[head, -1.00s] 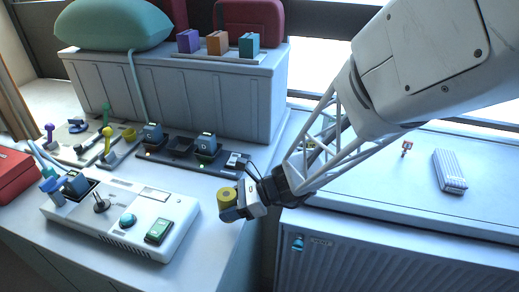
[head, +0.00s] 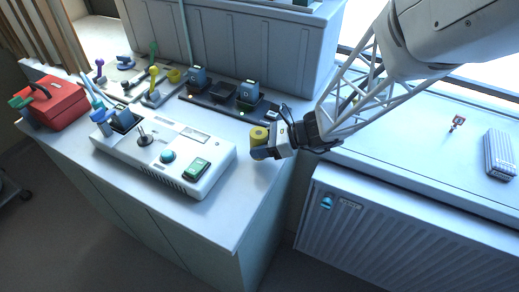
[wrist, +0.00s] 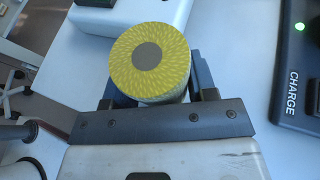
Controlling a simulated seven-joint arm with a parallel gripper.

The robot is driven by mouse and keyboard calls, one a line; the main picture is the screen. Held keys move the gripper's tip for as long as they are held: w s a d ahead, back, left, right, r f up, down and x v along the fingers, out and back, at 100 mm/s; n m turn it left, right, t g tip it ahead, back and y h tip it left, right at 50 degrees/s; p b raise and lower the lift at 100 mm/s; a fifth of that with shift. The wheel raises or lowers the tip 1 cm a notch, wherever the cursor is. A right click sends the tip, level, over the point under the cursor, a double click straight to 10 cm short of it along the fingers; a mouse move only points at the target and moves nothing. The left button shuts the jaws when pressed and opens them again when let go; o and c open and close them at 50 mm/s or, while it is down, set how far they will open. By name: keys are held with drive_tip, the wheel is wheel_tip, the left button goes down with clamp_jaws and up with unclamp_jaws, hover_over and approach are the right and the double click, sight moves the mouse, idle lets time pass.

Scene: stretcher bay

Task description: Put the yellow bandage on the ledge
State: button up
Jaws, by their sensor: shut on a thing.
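The yellow bandage (head: 259,133) is a short roll with a grey core. My gripper (head: 263,150) is shut on it and holds it near the right end of the white counter. In the wrist view the yellow bandage (wrist: 130,50) sits between the two dark fingers of my gripper (wrist: 155,88), its patterned round end facing the camera. The ledge (head: 400,140) is the pale flat top above the ribbed radiator, to the right of my gripper.
A white console (head: 160,165) lies left of my gripper. A dark charging strip (head: 222,103) with blue devices lies behind it. On the ledge are a small red-topped item (head: 457,123) and a grey ribbed block (head: 498,155). Between my arm and them the ledge is bare.

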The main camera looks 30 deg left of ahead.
drive_tip(key=shift+f, duration=1.3)
drive_tip(key=shift+f, duration=0.2)
drive_tip(key=o, duration=0.9)
drive_tip(key=shift+o, duration=0.2)
drive_tip(key=shift+r, duration=0.2)
drive_tip(key=shift+d, duration=0.1)
drive_tip(key=v, duration=1.2)
